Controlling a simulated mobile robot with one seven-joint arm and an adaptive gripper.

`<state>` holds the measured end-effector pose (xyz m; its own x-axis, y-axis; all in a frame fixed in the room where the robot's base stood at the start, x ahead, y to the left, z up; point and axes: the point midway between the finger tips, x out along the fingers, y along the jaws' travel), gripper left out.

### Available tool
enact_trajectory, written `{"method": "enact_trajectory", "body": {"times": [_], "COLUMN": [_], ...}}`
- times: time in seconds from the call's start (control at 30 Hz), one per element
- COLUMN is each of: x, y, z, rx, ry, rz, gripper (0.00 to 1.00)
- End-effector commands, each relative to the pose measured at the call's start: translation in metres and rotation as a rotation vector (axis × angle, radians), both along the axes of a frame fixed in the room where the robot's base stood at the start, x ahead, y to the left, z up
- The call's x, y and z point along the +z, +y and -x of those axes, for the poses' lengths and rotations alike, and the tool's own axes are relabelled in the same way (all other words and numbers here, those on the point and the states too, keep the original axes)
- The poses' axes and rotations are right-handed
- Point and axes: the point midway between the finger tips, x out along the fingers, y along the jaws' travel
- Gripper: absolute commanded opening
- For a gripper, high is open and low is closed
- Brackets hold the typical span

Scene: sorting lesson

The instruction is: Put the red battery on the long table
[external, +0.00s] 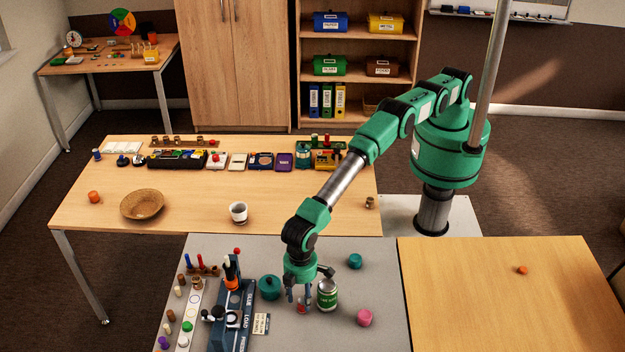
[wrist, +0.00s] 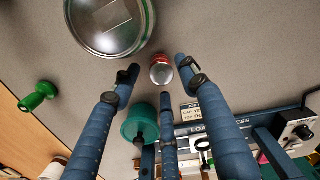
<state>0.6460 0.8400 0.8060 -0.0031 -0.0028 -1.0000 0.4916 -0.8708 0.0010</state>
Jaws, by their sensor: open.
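The red battery (wrist: 161,74), a small red cylinder with a silver end, stands on the grey table (external: 215,246). It shows only as a bit of red in the external view (external: 302,309), between the fingers. My gripper (external: 300,298) is open and low over the grey table. In the wrist view its blue fingers (wrist: 157,74) reach around the battery with gaps visible beside it.
A tin with a green label (external: 327,295) stands close right of my gripper. A teal pot (external: 269,287) and a blue press (external: 235,315) are to the left. A pink object (external: 364,317) is at the right. A basket (external: 142,204) and white cup (external: 238,212) stand on the long table.

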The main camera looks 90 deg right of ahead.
Motion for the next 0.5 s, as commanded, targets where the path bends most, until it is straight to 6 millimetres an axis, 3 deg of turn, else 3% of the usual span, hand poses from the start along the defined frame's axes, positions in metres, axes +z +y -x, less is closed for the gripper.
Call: {"method": "enact_trajectory", "body": {"times": [0.2, 0.5], "x": [0.041, 0.079], "y": [0.001, 0.001], "z": [0.0, -0.001], "rx": [0.0, 0.0], "ry": [-0.001, 0.0], "rz": [-0.002, -0.001], "gripper": [0.44, 0.44]}}
